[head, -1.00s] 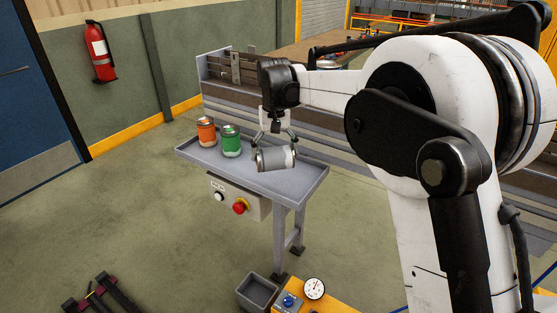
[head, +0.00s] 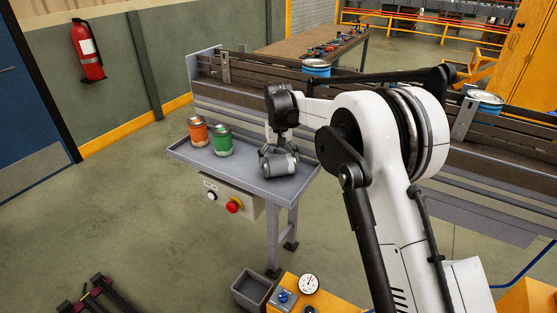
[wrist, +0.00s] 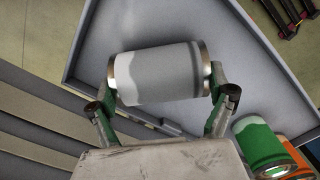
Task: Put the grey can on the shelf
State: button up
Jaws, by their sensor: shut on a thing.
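The grey can (head: 280,165) lies on its side over the right part of a grey raised-edge shelf (head: 240,182). In the wrist view the can (wrist: 158,73) shows a pale and darker grey label and metal ends. My gripper (head: 279,154) is shut on it, with one finger at each end of the can; in the wrist view the gripper (wrist: 160,85) spans its length. I cannot tell whether the can touches the shelf surface. A green can (head: 222,141) and an orange can (head: 197,131) stand upright at the shelf's left.
A conveyor (head: 245,92) runs behind the shelf, with blue-sided cans (head: 316,68) on it. A box with a red button (head: 234,206) hangs under the shelf front. A grey bin (head: 252,290) and a gauge (head: 309,284) stand below. The shelf's front middle is clear.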

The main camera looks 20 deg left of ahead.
aim_at(279, 158)
jog(key=shift+f, duration=0.2)
jog(key=o, duration=1.1)
jog(key=shift+r, duration=0.15)
notch_tip(279, 158, up, 12)
jog(key=shift+r+b, duration=0.1)
jog(key=shift+b, duration=0.3)
jog(key=shift+d, duration=0.1)
